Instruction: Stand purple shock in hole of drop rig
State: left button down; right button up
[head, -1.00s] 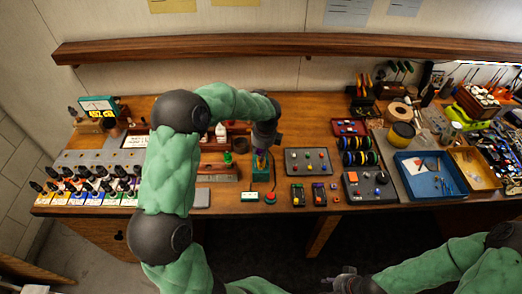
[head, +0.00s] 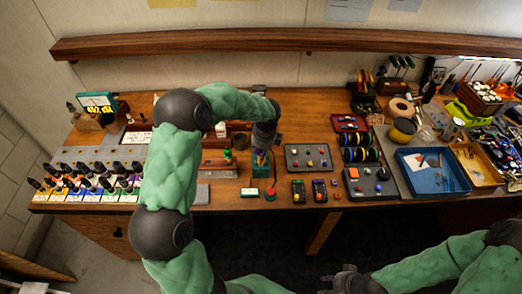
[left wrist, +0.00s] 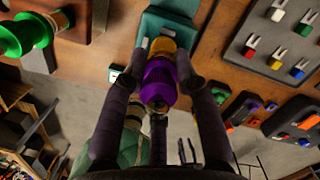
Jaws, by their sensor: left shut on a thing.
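The purple shock (left wrist: 158,82) has a purple body and a yellow-orange section. My left gripper (left wrist: 160,75) is shut on it, with a finger on each side. In the head view my left gripper (head: 263,152) points down at the drop rig (head: 253,172), and a small part of the shock shows at its fingers. The teal drop rig also shows in the left wrist view (left wrist: 168,22), just beyond the shock's end. I cannot tell whether the shock is inside the hole, which is hidden. My right gripper (head: 338,281) is low, away from the table; its jaws are unclear.
A grey tray with coloured pegs (head: 309,156) lies right of the rig. Two small dark boxes (head: 308,191) and a red button (head: 270,192) are near the front edge.

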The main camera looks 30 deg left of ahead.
pick_arm(q)
jog(key=shift+f+b, duration=0.3)
jog(key=shift+f, duration=0.35)
jog(key=c, duration=0.9)
grip_release()
jog(key=r, duration=0.4)
jog(key=d+r, duration=0.1)
jog(key=r, duration=0.6)
jog(key=shift+s+d+r, duration=0.3)
jog(key=shift+r, duration=0.1)
